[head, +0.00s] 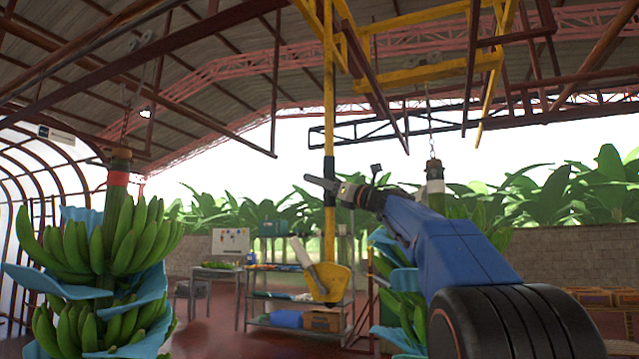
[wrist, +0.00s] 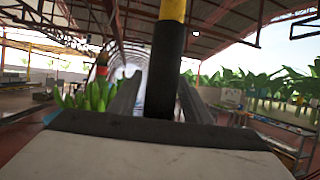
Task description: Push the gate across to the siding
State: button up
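The gate is part of the yellow overhead framework; I cannot tell its moving part or the siding apart with certainty. A yellow pole (head: 329,80) hangs from this framework, with a black grip (head: 330,161) partway down and a yellow block (head: 328,283) at its foot. My gripper (head: 322,186) is at the lower part of the black grip. In the wrist view the grip (wrist: 165,75) stands upright between my two dark fingers (wrist: 158,98). The fingers lie close on both sides of it; whether they press on it is not clear.
A banana bunch (head: 105,240) with blue sheets hangs at the left. Another bunch (head: 398,279) hangs partly hidden behind my blue arm. A shelf table (head: 290,296) stands behind the pole. Yellow rails (head: 430,75) are overhead at the right.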

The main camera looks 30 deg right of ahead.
grip_shut()
jog(key=w+d, duration=0.9)
jog(key=d, duration=0.2)
jog(key=shift+d+f, duration=0.15)
jog(key=shift+d, duration=0.15)
jog(key=shift+o, duration=0.9)
grip_release()
jog(key=shift+s, duration=0.15)
jog(key=v, duration=1.7)
